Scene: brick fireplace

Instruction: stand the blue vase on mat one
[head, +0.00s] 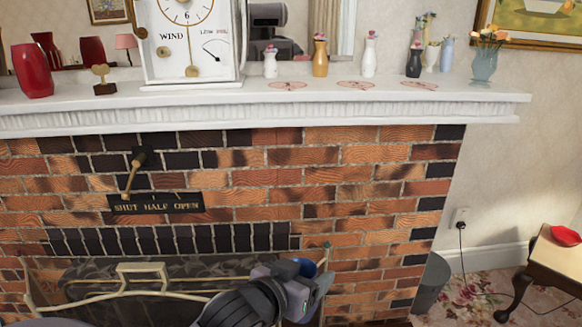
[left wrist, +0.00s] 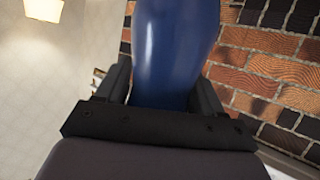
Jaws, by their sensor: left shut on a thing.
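The blue vase (left wrist: 172,50) fills the space between the fingers of my left gripper (left wrist: 165,92) in the left wrist view. In the head view a small blue part of it (head: 306,267) shows at my left gripper (head: 318,276), low in front of the fireplace bricks and well below the mantel. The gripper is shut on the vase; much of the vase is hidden. Three flat reddish round mats lie in a row on the mantel: a left one (head: 288,85), a middle one (head: 355,85) and a right one (head: 419,86). Any numbers on them are too small to read. My right gripper is out of view.
The white mantel shelf (head: 240,98) also bears a white vase (head: 270,66), a yellow vase (head: 320,60), another white vase (head: 370,58), a dark vase (head: 414,62) and a grey-blue flower vase (head: 484,66). A clock (head: 190,45) stands left of the mats. A brass-coloured fire screen (head: 140,270) is below.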

